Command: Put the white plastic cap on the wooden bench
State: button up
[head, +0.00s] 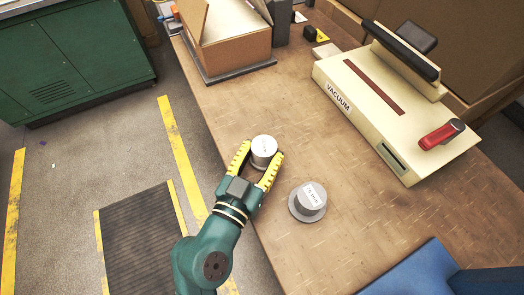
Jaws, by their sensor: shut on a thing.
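The white plastic cap (264,147) looks like a short pale cylinder with a light round top and a greyer side. It sits between the yellow fingers of my gripper (261,165), which is shut on it. The wooden bench (222,98) is a brown worn surface running from the upper left to the lower right. The cap is over the bench near its left edge. I cannot tell whether its underside touches the wood. The fingers hide part of its sides.
A grey flanged cap (308,201) with a white label stands on the bench just right of my gripper. A cream vacuum sealer (380,110) is at the right, an open cardboard box (235,45) at the back. A blue object (415,275) is at the lower right. Bare wood lies between.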

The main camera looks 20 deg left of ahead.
jog(key=shift+f, duration=0.2)
jog(key=o, duration=1.2)
jog(key=s, duration=1.2)
jog(key=shift+r, duration=0.45)
